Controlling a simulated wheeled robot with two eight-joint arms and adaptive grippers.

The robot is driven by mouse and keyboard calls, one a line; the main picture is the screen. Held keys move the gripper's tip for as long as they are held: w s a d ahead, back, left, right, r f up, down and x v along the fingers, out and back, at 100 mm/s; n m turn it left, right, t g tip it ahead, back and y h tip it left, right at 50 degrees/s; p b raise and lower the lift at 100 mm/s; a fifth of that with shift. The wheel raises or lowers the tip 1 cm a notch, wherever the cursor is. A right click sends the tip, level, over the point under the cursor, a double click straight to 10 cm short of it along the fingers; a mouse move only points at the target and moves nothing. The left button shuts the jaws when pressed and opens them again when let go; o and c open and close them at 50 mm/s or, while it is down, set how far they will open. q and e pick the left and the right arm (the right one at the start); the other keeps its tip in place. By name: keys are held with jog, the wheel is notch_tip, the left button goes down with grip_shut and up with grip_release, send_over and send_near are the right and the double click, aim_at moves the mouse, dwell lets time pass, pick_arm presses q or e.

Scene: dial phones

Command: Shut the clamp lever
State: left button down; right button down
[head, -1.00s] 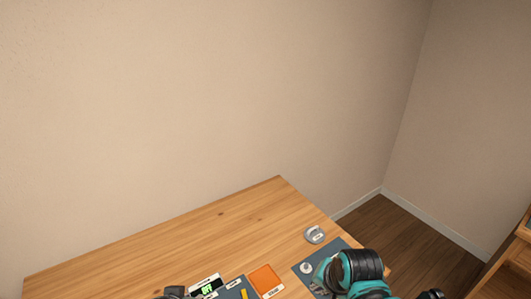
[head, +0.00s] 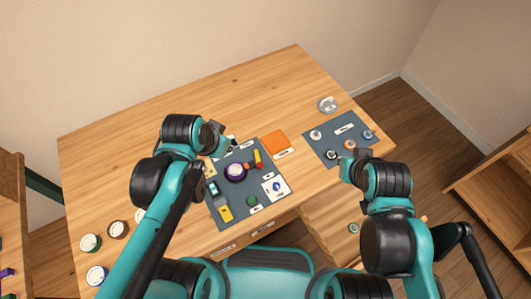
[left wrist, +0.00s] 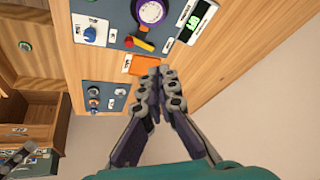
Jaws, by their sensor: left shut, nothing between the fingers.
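A lever with a red and yellow handle (head: 257,158) is on the dark grey panel (head: 240,213), next to a purple-rimmed round dial (head: 235,172). It looks like the clamp lever; I cannot tell its exact position. In the left wrist view the lever (left wrist: 140,43) lies beyond and left of my fingertips. My left gripper (head: 229,144) is above the panel's back edge, apart from the lever. In the left wrist view my left gripper (left wrist: 160,74) is shut and empty. My right gripper (head: 349,158) is over the right-hand mat; its fingers are too small to judge.
An orange square (head: 275,144) lies right of the panel. A second grey mat (head: 318,149) carries several small knobs. A grey round object (head: 327,104) sits behind it. Several round jars (head: 91,243) stand at the left. The table's back (head: 240,90) is clear.

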aim_at(258, 158)
pick_arm(q)
jog(key=w+d+f+m+g+b, duration=0.1)
jog(key=w+d+f+m, duration=0.1)
jog(key=d+f+m, duration=0.2)
jog(key=w+d+f+m+g+h+b, duration=0.1)
jog(key=w+d+f+m+g, duration=0.1)
jog(key=d+f+m, duration=0.2)
jog(key=w+d+f+m+g+h+b, duration=0.1)
jog(key=w+d+f+m, duration=0.1)
jog(key=d+f, duration=0.4)
notch_tip(258, 158, down, 3)
jog(key=shift+r+m+g, duration=0.15)
jog(key=shift+m+g, duration=0.25)
jog(key=shift+m, duration=0.5)
jog(key=shift+a+f, duration=0.1)
jog(key=shift+f, duration=0.4)
jog(key=a, duration=0.2)
jog(key=a+b, duration=0.1)
jog(key=shift+s+a+r, duration=0.1)
jog(key=shift+s+r, duration=0.15)
jog(key=shift+a, duration=0.15)
